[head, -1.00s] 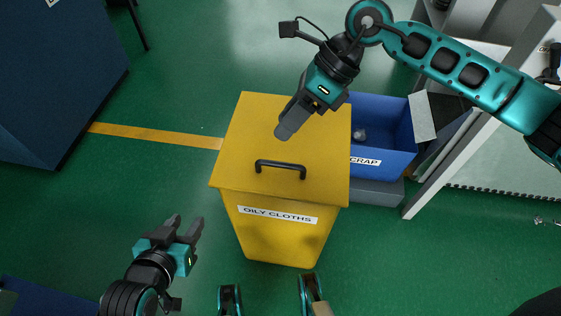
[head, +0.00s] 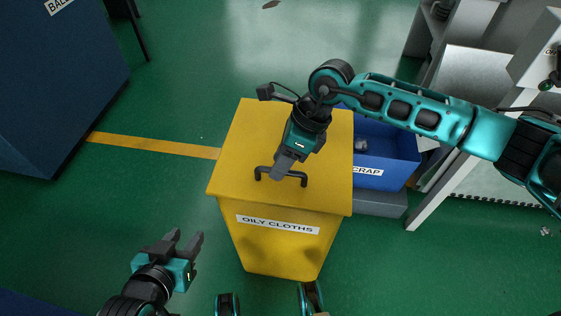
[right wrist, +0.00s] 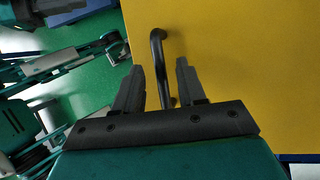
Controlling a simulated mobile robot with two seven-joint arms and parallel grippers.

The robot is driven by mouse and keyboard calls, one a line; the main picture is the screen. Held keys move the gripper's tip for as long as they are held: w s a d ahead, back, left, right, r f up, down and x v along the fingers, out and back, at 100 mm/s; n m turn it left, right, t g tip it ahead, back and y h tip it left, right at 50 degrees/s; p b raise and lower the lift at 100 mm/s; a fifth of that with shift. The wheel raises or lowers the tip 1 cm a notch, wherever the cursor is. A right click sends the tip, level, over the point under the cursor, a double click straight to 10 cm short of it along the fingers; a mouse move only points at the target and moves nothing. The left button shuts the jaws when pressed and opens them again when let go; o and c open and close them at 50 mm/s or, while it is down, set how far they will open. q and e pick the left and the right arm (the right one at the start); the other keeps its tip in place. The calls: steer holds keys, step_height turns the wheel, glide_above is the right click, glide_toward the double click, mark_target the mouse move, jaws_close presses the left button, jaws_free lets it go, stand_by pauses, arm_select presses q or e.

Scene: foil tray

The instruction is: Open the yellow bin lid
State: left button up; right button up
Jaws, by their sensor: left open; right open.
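The yellow bin (head: 274,243) labelled OILY CLOTHS stands on the green floor. Its flat yellow lid (head: 237,157) is closed and has a black bar handle (head: 292,175) near its front edge. My right gripper (head: 278,174) is over the handle and hides the bar's middle. In the right wrist view the open fingers of the right gripper (right wrist: 156,80) lie on either side of the handle bar (right wrist: 160,55). Whether a finger touches the bar I cannot tell. My left gripper (head: 187,241) is open and empty, left of the bin and away from it.
A blue SCRAP bin (head: 384,180) stands close to the right of the yellow bin, with a grey object inside. A dark blue cabinet (head: 60,90) is at the upper left. Light grey furniture (head: 465,85) is on the right. The floor left of the bin is clear.

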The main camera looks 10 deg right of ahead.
steer(key=shift+a+f, duration=0.15)
steer(key=shift+f, duration=0.1)
steer(key=shift+c, duration=0.5)
jaws_close()
